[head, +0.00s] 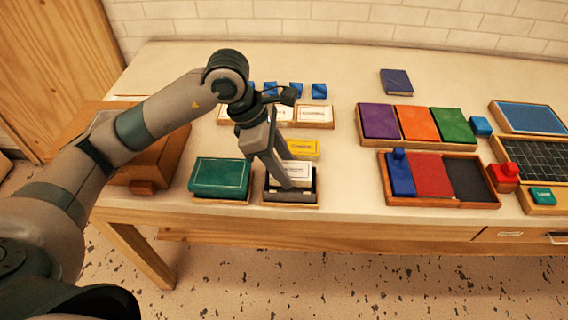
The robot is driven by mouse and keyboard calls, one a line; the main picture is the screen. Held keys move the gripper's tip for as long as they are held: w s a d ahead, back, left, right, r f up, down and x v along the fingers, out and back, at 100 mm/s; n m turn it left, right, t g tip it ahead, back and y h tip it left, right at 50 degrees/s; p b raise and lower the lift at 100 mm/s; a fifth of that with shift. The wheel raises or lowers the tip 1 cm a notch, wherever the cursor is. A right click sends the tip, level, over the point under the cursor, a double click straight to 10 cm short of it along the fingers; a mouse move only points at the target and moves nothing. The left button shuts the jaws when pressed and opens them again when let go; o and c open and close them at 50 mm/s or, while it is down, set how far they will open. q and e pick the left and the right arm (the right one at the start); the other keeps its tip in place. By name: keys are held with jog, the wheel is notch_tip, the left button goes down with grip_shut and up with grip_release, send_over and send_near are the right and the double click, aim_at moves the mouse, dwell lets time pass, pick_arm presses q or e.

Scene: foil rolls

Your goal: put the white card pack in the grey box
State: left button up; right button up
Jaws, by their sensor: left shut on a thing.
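The white card pack (299,169) is under my left gripper, at the front middle of the table. My left gripper (285,181) points down with its fingers at the pack and is shut on it. The pack is inside or just above the grey box (290,197), which has dark walls and a wooden rim; I cannot tell whether it touches the bottom. The fingers hide part of the pack and of the box. My right gripper is not in view.
A green box (220,176) stands close on the left, and a yellow pack (303,149) lies just behind. Blue cubes (319,90) and more white packs (314,114) are further back. Trays of coloured blocks (417,126) fill the right. The table between is clear.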

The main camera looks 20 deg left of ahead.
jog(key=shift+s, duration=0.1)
pick_arm(q)
jog(key=o, duration=1.3)
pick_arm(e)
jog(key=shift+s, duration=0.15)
pick_arm(q)
jog(key=shift+r, duration=0.1)
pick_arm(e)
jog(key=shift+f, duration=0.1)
pick_arm(q)
jog(key=shift+a+r, duration=0.2)
jog(key=shift+r, duration=0.2)
jog(key=b+v, duration=0.3)
jog(key=v, duration=1.3)
jog(key=shift+s+a+r, duration=0.1)
jog(key=shift+s+r, duration=0.05)
jog(key=shift+r, duration=0.05)
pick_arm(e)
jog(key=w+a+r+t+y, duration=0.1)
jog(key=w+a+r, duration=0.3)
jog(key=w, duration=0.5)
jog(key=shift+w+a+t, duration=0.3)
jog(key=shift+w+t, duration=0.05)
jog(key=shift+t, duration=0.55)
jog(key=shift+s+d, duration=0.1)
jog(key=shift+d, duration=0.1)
